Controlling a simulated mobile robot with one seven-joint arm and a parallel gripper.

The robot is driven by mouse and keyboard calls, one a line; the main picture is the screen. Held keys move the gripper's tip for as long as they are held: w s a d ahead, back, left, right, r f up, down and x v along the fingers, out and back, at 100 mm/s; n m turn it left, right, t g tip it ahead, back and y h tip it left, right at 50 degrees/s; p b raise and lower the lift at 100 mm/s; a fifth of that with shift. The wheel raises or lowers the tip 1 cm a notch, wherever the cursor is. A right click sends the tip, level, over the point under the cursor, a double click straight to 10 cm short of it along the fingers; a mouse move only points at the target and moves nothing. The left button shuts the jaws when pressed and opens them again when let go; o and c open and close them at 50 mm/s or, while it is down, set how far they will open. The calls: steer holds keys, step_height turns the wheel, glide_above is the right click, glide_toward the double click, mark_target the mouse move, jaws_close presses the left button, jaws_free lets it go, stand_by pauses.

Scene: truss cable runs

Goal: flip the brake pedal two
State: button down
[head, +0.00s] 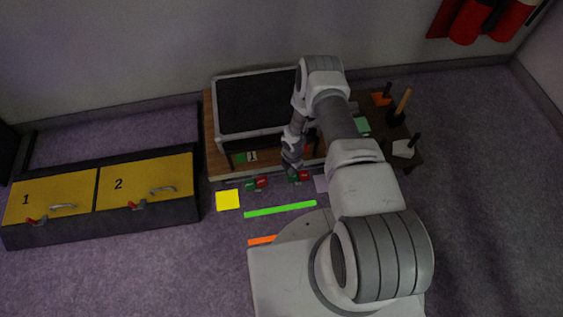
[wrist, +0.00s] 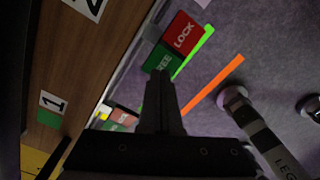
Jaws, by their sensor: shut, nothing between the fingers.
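A brake pedal with a red LOCK half (wrist: 183,32) and a green FREE half (wrist: 157,58) lies at the bench's front edge, beside the label 2 (wrist: 92,4). In the head view this pedal (head: 304,176) is just below my gripper (head: 292,163), partly hidden. My gripper (wrist: 158,76) is shut and empty, its tips over the lower edge of the green FREE half. I cannot tell whether they touch it. A second red and green pedal (head: 257,183) lies to the left, near the label 1 (wrist: 52,103).
The wooden bench (head: 212,150) carries a dark framed panel (head: 255,100). Two yellow-lidded boxes (head: 145,182) stand at left. Yellow (head: 228,200), green (head: 280,209) and orange (head: 262,239) markings lie on the floor. Upright tools (head: 402,105) stand at the bench's right end.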

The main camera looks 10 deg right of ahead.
steer(key=shift+f, duration=1.1)
stand_by(0.4)
steer(key=shift+r+p, duration=2.1)
steer(key=shift+r, duration=1.4)
